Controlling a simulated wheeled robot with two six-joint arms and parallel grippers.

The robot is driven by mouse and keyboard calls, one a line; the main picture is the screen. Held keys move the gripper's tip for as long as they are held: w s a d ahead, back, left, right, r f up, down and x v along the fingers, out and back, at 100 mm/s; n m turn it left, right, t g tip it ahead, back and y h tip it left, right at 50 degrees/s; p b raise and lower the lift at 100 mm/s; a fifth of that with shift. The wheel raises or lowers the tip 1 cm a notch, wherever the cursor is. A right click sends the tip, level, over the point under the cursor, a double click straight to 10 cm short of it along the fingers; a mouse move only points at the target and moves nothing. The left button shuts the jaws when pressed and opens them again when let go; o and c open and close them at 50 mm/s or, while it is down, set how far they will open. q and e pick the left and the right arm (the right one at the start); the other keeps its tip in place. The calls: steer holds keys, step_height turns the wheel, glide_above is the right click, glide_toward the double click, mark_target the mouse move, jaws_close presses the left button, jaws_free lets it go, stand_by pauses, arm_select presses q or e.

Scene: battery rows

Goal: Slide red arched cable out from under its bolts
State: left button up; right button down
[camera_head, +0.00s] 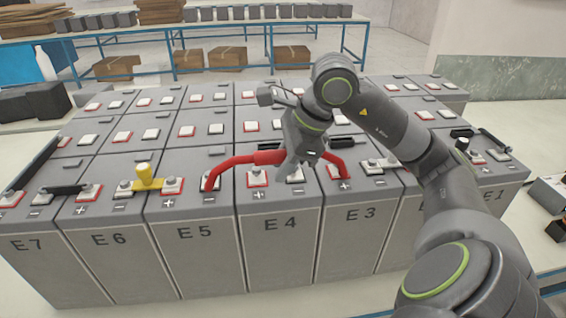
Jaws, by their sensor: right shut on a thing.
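The red arched cable (238,160) spans the front row of grey batteries, over E4, from a terminal on E5 to a terminal on E3. A thicker red sleeve (268,157) is near its middle. My right gripper (294,168) is shut on the cable at the middle of the arch, and its fingers hide part of it. The cable's left end (209,184) is at the E5 terminal and its right end (344,175) at the E3 terminal. I cannot tell whether the ends are still under the bolts. My left gripper is not in view.
Black bars (66,189) lie on E7 and several other terminals. Behind the batteries is a blue-framed shelf (262,24) with cardboard boxes (228,56). Dark boxes (35,100) stand at the left.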

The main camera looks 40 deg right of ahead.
steer(key=shift+r, duration=0.1)
stand_by(0.4)
steer(key=shift+s+a+b, duration=0.35)
steer(key=shift+s+a, duration=0.2)
steer(key=shift+s, duration=0.3)
steer(key=shift+s+a+b, duration=0.3)
steer(key=shift+s+a, duration=0.2)
steer(key=shift+s, duration=0.35)
steer(key=shift+f+b, duration=0.4)
steer(key=shift+b, duration=0.25)
stand_by(0.5)
steer(key=c, duration=1.1)
jaws_free()
steer(key=shift+r, duration=0.1)
